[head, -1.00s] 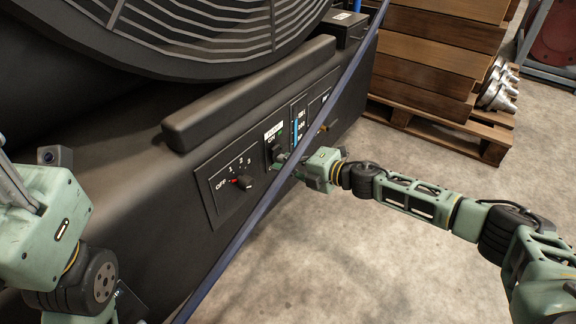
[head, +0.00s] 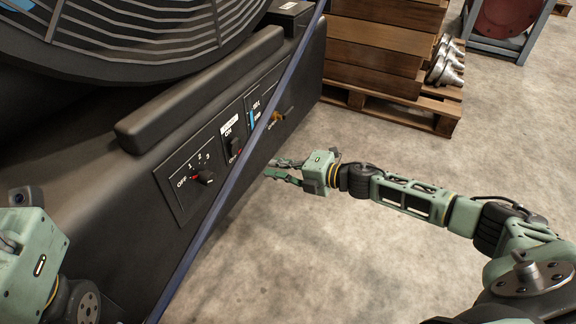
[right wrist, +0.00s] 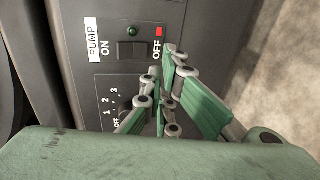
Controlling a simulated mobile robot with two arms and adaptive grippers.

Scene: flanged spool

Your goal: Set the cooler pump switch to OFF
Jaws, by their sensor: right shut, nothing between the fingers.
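The pump switch is a black rocker on the dark panel, in the head view (head: 235,147) and the right wrist view (right wrist: 132,50). Its label reads PUMP, with ON at one end and OFF beside a red mark (right wrist: 159,31) at the other. I cannot tell which way the rocker is tilted. A small green lamp (right wrist: 132,31) sits beside it. My right gripper (head: 272,169) is shut and empty, apart from the panel in the head view; its fingers (right wrist: 162,60) point toward the panel. My left gripper (head: 10,240) is partly cut off at the left edge.
A rotary knob (head: 205,177) marked OFF, 1, 2, 3 is on the nearer panel. A dark blue diagonal bar (head: 225,188) crosses in front of the panels. A wooden pallet (head: 400,105) with stacked boards stands behind. The concrete floor (head: 330,260) is clear.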

